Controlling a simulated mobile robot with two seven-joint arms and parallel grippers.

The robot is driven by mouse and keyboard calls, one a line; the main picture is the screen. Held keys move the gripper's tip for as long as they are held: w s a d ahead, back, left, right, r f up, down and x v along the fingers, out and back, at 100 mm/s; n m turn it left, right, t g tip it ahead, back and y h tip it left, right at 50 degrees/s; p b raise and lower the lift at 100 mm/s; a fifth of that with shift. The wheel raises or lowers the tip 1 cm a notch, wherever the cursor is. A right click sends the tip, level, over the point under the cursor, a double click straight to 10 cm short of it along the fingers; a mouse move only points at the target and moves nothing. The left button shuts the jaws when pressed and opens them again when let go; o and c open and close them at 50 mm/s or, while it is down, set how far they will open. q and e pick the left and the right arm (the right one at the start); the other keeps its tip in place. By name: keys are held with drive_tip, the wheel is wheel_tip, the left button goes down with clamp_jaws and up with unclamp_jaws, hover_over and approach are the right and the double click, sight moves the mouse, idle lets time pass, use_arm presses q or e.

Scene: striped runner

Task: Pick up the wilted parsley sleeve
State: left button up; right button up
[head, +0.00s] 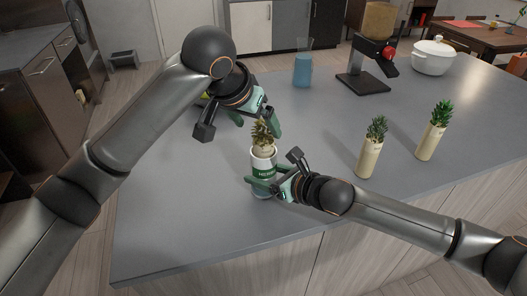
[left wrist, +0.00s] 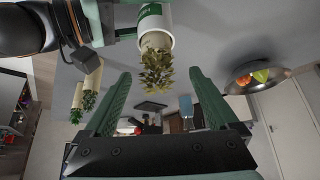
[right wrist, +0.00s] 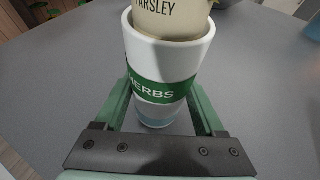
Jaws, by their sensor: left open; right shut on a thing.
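The wilted parsley sleeve (head: 264,149) is a cream sleeve with drooping brown-green leaves, standing in a white cup with a green HERBS band (head: 263,170). In the right wrist view the sleeve (right wrist: 170,18) shows the word PARSLEY above the cup's rim. My right gripper (head: 264,185) is shut on the cup (right wrist: 165,92), its fingers on both sides low down. My left gripper (head: 257,118) is open and empty, just above and behind the leaves. In the left wrist view the leaves (left wrist: 157,70) show between its fingers. Whether the cup touches the counter is unclear.
Two cream sleeves with fresh green leaves (head: 369,150) (head: 433,136) stand to the right on the grey counter (head: 190,230). A blue pitcher (head: 302,70), a black machine (head: 366,70) and a white pot (head: 433,57) stand behind. A fruit bowl (left wrist: 258,76) is partly hidden by my left arm.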

sight(263, 135)
use_arm(q)
drive_tip(key=x, duration=0.5)
drive_tip(key=shift+s+d+f, duration=0.1)
drive_tip(key=shift+d, duration=0.1)
drive_tip(key=c, duration=1.4)
drive_tip(key=shift+c, duration=0.2)
wheel_tip(263, 135, up, 18)
use_arm(e)
drive_tip(key=o, duration=1.5)
